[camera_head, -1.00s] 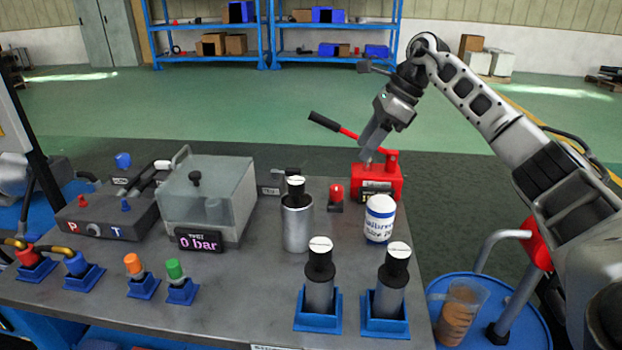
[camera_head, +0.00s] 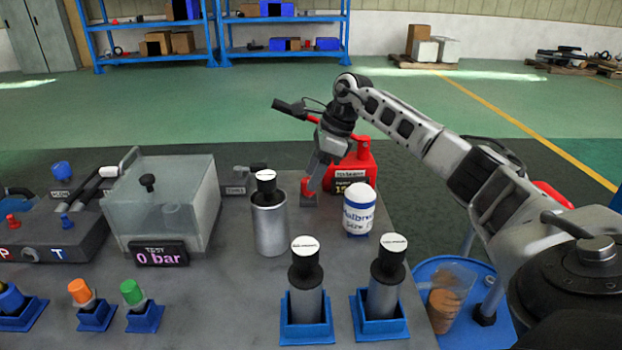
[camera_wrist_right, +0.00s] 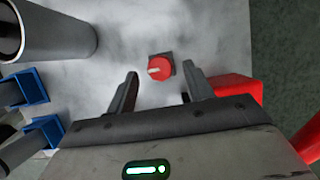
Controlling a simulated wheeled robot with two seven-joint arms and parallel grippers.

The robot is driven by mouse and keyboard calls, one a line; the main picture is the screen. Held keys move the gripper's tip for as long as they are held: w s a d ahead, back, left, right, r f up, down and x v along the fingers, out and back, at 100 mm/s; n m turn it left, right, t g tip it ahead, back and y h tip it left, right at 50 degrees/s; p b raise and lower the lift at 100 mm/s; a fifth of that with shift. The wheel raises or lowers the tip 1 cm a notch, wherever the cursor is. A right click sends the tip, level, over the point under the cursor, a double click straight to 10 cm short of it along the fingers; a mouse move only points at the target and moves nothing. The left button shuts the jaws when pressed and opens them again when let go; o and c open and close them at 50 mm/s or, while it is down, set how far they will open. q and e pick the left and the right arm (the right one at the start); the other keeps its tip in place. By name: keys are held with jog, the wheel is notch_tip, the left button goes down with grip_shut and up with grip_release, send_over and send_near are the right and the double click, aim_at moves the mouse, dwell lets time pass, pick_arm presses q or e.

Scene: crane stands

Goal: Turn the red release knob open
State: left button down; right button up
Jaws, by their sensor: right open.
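The red release knob (camera_head: 308,187) stands on a small grey base on the table, in front of the red pump. In the right wrist view the knob (camera_wrist_right: 160,68) shows from above, with a pale pointer bar lying roughly left to right. My right gripper (camera_head: 316,178) points down just above the knob, which it partly hides in the head view. Its fingers are apart in the wrist view (camera_wrist_right: 161,82), and the knob appears beyond the tips, in line with the gap. I see no contact. My left gripper is out of view.
The red hand pump (camera_head: 350,168) with its black-gripped lever stands close behind my right gripper. A metal cylinder (camera_head: 269,230) and a white-blue bottle (camera_head: 358,212) stand nearby. Two blue stands (camera_head: 306,331) are at the front. The clear-lidded test box (camera_head: 165,205) reads 0 bar.

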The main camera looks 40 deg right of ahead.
jog(key=shift+x, duration=0.95)
jog(key=shift+c, duration=0.3)
jog(key=c, duration=0.9)
